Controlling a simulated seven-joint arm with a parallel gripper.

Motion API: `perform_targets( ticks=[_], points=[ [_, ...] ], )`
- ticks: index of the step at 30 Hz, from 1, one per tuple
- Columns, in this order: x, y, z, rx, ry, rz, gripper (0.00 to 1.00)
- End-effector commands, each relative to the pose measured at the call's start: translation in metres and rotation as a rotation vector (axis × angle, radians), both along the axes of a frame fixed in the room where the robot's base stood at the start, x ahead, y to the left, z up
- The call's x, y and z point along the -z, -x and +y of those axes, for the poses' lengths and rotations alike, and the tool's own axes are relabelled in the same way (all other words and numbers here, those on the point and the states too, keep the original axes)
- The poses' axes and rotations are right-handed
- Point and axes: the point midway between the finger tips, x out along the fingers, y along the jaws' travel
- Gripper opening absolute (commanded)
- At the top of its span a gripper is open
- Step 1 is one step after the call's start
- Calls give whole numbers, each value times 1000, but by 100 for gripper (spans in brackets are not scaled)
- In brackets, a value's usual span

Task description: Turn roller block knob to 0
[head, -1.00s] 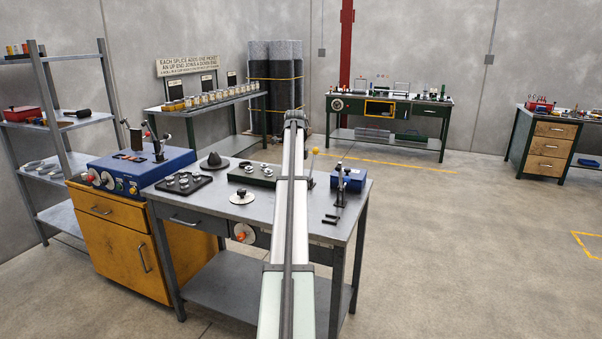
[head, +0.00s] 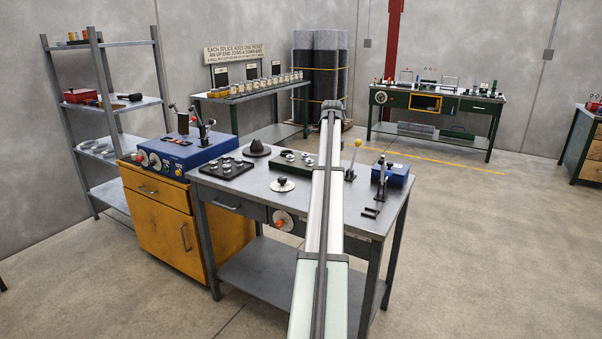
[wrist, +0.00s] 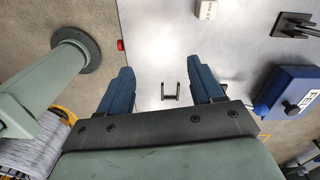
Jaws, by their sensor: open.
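I cannot tell for certain which part is the roller block knob. On the grey bench (head: 235,190), a dark block (head: 296,163) carries several round metal pieces, partly hidden behind my arm. A pale disc with a dark knob (head: 282,184) lies in front of it. A round dial with a red handle (head: 283,221) is on the bench's front. A blue box (head: 397,174) stands at the bench's right end and also shows in the wrist view (wrist: 287,92). My gripper (wrist: 161,84) is open and empty above the bench, with a small dark fork-shaped piece (wrist: 171,93) between its fingers in the picture.
A blue control box (head: 180,152) sits on a yellow cabinet (head: 160,220) to the left. An upright lever (head: 381,178) stands beside the blue box. A white block (wrist: 206,10) and a dark bracket (wrist: 295,25) show in the wrist view. Floor at right is open.

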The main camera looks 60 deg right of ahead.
Motion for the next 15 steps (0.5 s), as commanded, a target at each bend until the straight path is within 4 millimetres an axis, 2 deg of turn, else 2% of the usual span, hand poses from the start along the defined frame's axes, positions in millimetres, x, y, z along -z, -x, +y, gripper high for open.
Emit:
perform_targets(
  ticks=[1,4,9,12,15],
  points=[
    [3,-19,1,-20,-6,0,66],
    [9,-60,1,-62,-25,-23,66],
    [13,-130,-15,-74,-35,-155,66],
    [7,-158,-31,-13,-30,-260,66],
    [0,-179,-41,65,-26,-351,66]
  ],
)
